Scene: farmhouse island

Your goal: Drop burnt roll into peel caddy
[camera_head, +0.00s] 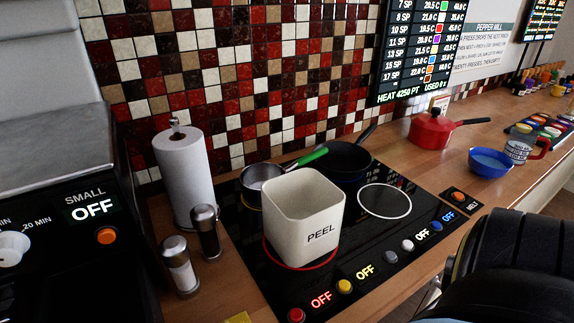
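The peel caddy (303,225) is a white, open-topped square bin with "PEEL" on its front. It stands upright on the black cooktop, over the red-ringed front left burner. I see its pale inner walls and no roll inside, though its floor is not fully clear to me. I cannot make out a burnt roll anywhere in view. Neither gripper shows; a large dark part at the lower right looks like my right arm, with its gripper end not visible.
A steel pan with a green handle (305,158) and a black pan (345,158) sit behind the caddy. A paper towel roll (184,175) and two mills (206,232) (180,265) stand left. A red pot (432,132) and blue bowl (490,163) stand right.

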